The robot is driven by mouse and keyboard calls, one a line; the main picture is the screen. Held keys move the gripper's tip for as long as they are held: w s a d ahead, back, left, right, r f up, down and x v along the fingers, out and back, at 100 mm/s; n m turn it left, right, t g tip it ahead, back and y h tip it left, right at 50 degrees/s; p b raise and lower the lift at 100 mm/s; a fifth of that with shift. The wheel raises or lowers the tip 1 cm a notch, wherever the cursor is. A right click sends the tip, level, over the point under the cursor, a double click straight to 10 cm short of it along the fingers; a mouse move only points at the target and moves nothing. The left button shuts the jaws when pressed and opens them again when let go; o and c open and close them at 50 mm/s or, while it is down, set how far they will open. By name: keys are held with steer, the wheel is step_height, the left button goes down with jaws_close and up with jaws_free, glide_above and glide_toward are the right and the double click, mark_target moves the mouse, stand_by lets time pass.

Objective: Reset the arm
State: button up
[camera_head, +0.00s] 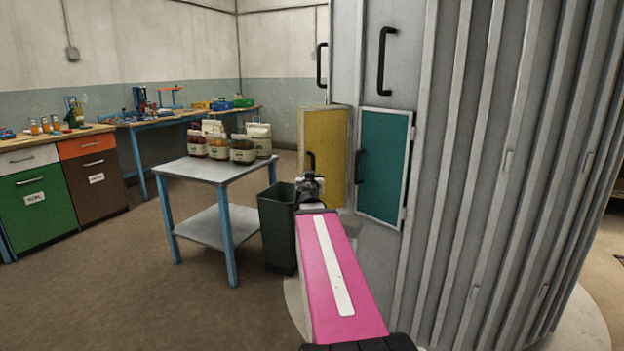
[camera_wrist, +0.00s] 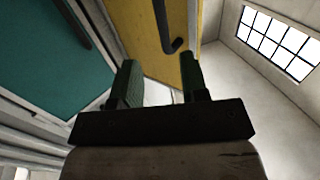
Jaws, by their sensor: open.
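My pink arm reaches forward in the head view, with my gripper (camera_head: 310,183) at its far end, in front of the yellow and teal doors and beside the dark bin. In the wrist view my gripper (camera_wrist: 160,85) shows two green-padded fingers spread apart with nothing between them. The yellow door (camera_wrist: 150,35) lies beyond the fingers in that view, and the teal door (camera_wrist: 40,45) is at the left. The fingers are too small to make out clearly in the head view.
The ribbed grey cabinet (camera_head: 480,170) fills the right side. Workbenches (camera_head: 190,115) line the back wall. Floor at the front left is clear.

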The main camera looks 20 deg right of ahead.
steer(key=s+a+f+g+y, duration=0.15)
steer(key=a+f+g, duration=0.25)
steer(key=f, duration=0.6)
steer(key=s+a+f+g, duration=0.3)
steer(key=a+f+g, duration=0.1)
steer(key=f, duration=0.6)
steer(key=s+a+f+n+g+y, duration=0.3)
steer(key=s+a+f, duration=0.3)
steer(key=a+f, duration=0.2)
steer(key=s+a+f+n+g+y, duration=0.3)
steer(key=s+a+f, duration=0.3)
steer(key=a+f, duration=0.2)
steer(key=shift+s+a+g+y, duration=0.15)
steer(key=shift+a+g+y, duration=0.55)
steer(key=shift+g, duration=0.2)
